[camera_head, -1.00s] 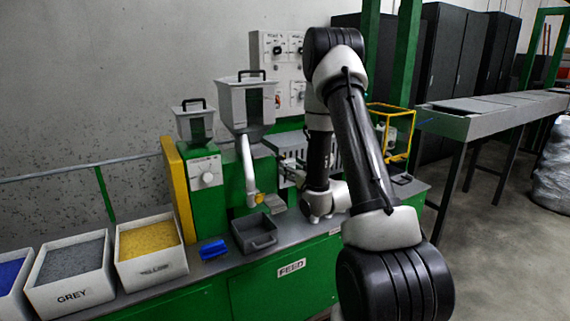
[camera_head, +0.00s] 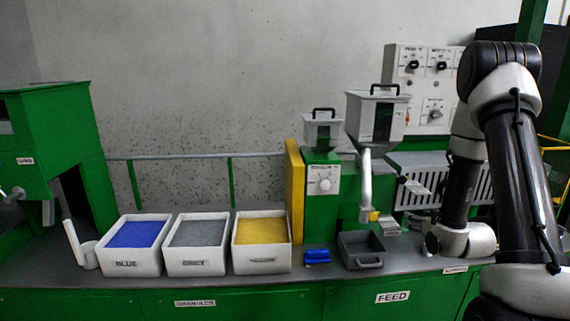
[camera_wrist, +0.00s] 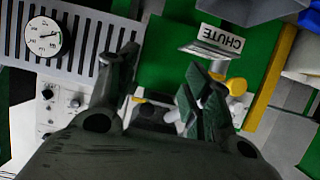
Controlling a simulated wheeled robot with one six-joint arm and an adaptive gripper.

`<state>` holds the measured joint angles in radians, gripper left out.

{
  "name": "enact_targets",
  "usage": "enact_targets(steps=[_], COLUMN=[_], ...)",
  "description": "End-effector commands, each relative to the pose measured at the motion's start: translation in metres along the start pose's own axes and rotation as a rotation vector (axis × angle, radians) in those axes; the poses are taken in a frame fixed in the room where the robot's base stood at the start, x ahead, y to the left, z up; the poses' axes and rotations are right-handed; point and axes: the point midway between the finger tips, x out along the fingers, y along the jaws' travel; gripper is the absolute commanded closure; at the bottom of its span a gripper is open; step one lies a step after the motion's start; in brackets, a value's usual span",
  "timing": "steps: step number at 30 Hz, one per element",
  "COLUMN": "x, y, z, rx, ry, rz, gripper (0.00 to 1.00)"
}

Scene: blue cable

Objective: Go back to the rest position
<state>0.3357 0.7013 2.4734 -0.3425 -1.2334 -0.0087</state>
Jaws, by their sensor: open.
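My arm stands at the right of the head view, its wrist low over the bench in front of the slotted grille (camera_head: 425,170). In the wrist view my gripper (camera_wrist: 162,62) is open, with its two dark fingers apart and no object seen between them. The panel with the CHUTE label (camera_wrist: 220,40) and a yellow-ended part (camera_wrist: 237,86) lie beyond the fingers.
A grey tray (camera_head: 362,262) and a blue object (camera_head: 317,257) sit on the bench. White bins of blue (camera_head: 139,262), grey (camera_head: 197,262) and yellow granules (camera_head: 262,262) stand left. Two hoppers (camera_head: 322,130) (camera_head: 376,112) and a control panel (camera_head: 402,60) rise behind.

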Motion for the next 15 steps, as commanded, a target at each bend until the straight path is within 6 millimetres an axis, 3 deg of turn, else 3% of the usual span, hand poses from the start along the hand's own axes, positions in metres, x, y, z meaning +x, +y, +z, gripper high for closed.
enact_targets(steps=[1,3,6,10,15], x=[-0.004,-0.019,-0.052,-0.111,-0.202], y=[0.003,0.008,0.012,0.007,-0.016], z=[0.032,0.067,0.089,0.088,0.050], rx=[0.008,0.017,0.027,0.044,0.076], ry=[-0.131,-0.320,-0.552,-0.807,-1.055], rz=[0.014,0.038,0.074,0.112,0.140], gripper=[0.50,0.50,0.50,0.50,0.50])
